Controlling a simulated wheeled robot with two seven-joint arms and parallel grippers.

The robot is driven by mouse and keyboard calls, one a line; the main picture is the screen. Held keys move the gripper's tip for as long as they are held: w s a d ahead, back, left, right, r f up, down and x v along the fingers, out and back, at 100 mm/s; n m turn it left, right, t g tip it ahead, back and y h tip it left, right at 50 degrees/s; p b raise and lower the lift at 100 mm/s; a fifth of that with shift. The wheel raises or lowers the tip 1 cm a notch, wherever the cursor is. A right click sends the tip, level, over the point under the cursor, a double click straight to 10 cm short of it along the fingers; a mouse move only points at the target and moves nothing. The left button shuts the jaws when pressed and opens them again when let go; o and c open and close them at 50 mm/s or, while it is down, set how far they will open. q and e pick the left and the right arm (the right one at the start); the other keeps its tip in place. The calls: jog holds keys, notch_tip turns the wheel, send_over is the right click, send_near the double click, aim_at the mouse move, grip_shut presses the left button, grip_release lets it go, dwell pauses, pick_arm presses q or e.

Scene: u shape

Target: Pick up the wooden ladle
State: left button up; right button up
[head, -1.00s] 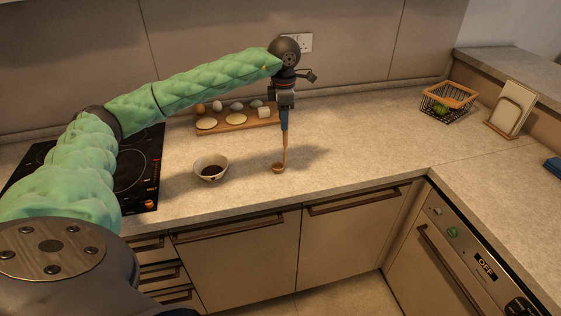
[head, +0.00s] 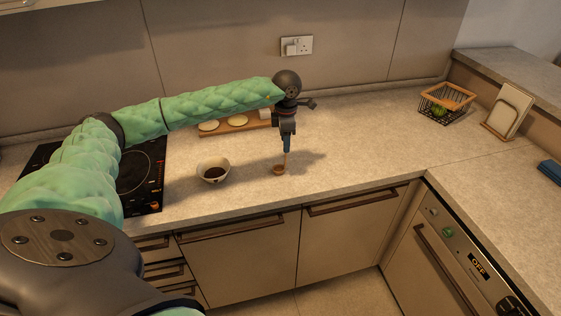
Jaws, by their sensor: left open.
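The wooden ladle (head: 279,169) is on the counter with its small round bowl down and its handle pointing up. My left gripper (head: 287,148) points straight down over the handle, and the handle's upper part is hidden at the blue fingers. The jaws are open, and the ladle's handle appears to lie between or just behind the fingers; I cannot tell which. My right gripper is not in view.
A bowl of dark liquid (head: 214,171) stands left of the ladle. Behind my arm is a wooden board (head: 236,127) with pale round pieces. A black hob (head: 143,177) is at left, a wire basket (head: 445,104) at right. The counter right of the ladle is clear.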

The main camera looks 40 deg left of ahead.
pick_arm(q)
jog(key=shift+f, duration=0.15)
grip_shut()
dwell(0.4)
